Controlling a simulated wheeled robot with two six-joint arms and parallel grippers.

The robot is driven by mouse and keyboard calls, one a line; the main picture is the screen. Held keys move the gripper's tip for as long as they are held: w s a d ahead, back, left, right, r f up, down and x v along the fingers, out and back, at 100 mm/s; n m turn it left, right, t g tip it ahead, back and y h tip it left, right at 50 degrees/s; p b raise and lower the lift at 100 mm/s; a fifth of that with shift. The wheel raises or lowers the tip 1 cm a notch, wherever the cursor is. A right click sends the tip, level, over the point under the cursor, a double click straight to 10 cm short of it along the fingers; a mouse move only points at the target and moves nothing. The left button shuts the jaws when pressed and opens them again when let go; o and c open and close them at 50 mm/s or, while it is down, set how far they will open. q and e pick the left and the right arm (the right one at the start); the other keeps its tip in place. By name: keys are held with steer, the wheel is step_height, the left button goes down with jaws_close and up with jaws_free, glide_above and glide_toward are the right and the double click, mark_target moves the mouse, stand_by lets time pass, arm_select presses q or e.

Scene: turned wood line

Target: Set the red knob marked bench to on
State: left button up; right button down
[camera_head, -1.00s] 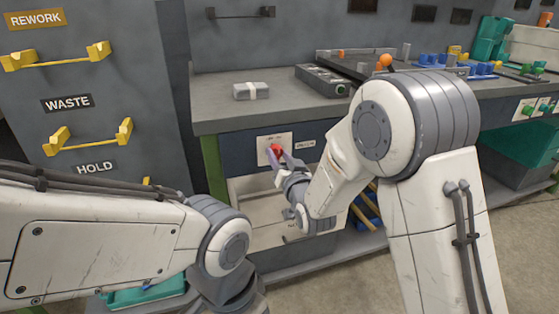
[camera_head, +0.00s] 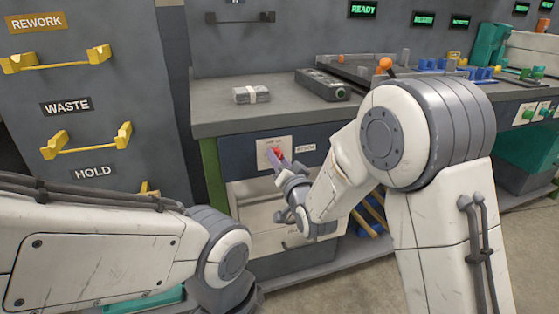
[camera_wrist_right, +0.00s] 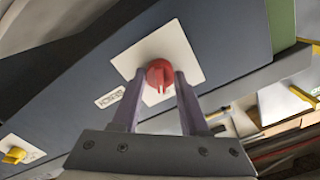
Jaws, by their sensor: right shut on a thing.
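The red knob (camera_head: 275,153) sits on a white plate (camera_head: 264,160) on the dark front panel of the bench. My right gripper (camera_head: 280,163) is at the knob, with its purple fingers on either side of it, shut on it. In the right wrist view the knob (camera_wrist_right: 158,72) shows between the fingertips, with a pale groove on its face. A small label (camera_wrist_right: 109,97) that seems to read BENCH is beside the plate. Markings on the plate are too small to read. My left arm shows at lower left, but its gripper is out of view.
A grey block with a pale band (camera_head: 251,94) and a dark box (camera_head: 322,84) lie on the bench top. A lit green READY display (camera_head: 363,9) is on the back wall. Cabinet drawers with yellow handles (camera_head: 87,140) stand at left. An open shelf is below the knob.

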steer(key=shift+c, duration=2.1)
jaws_free()
steer(key=b+v, duration=0.7)
steer(key=v, duration=0.3)
steer(key=shift+s+b, duration=0.2)
steer(key=shift+b, duration=0.1)
